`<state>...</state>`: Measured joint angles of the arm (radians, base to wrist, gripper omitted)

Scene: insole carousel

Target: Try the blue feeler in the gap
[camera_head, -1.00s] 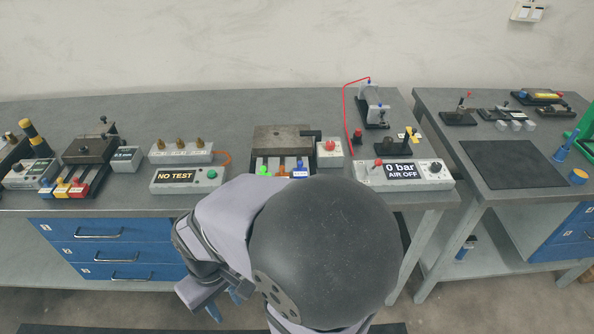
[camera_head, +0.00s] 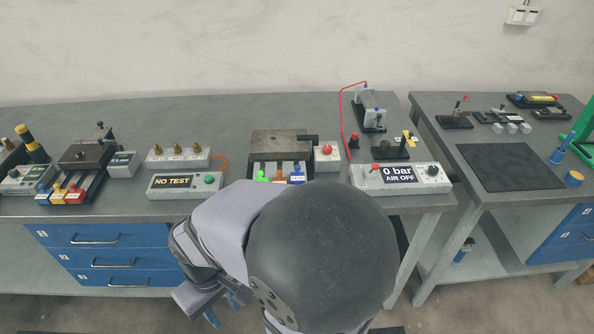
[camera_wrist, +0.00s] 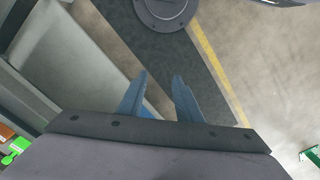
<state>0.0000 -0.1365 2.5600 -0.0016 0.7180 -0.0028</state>
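A blue-handled piece (camera_head: 43,196) sits beside yellow and red ones at the front of a dark fixture (camera_head: 86,156) on the left of the bench. Another blue-topped piece (camera_head: 297,175) is beside orange and green ones at the front of a brown-topped block (camera_head: 279,143) in the middle. I cannot tell which is the blue feeler, and no gap can be made out clearly. My gripper (camera_head: 222,309) hangs in front of the bench, away from both. In the wrist view my gripper (camera_wrist: 161,77) has its two blue fingers apart, with nothing between them, over the floor.
A box reading "NO TEST" (camera_head: 186,184) and one reading "0 bar AIR OFF" (camera_head: 401,179) line the bench front. A row of brass fittings (camera_head: 178,156) stands behind. The second bench has a black mat (camera_head: 508,166). My arm covers part of the bench front.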

